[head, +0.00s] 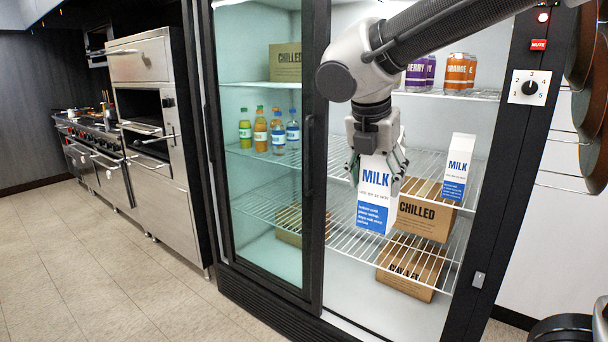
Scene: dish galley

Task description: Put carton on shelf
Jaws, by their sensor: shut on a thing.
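A white and blue milk carton (373,200) is held upright at the open right side of a tall fridge. My gripper (378,165) is shut on the upper part of this carton, with its fingers on either side. The carton appears in front of a wire shelf (338,205); whether its base touches the shelf I cannot tell. A second milk carton (457,170) stands upright on a wire shelf to the right, apart from my gripper.
Cardboard boxes marked chilled (424,217) sit behind and below the held carton. Purple cans (417,75) and orange cans (458,72) stand on the upper shelf. A glass door (262,215) covers the left side, with several bottles (261,130) behind it. The fridge's right post (495,180) is close by.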

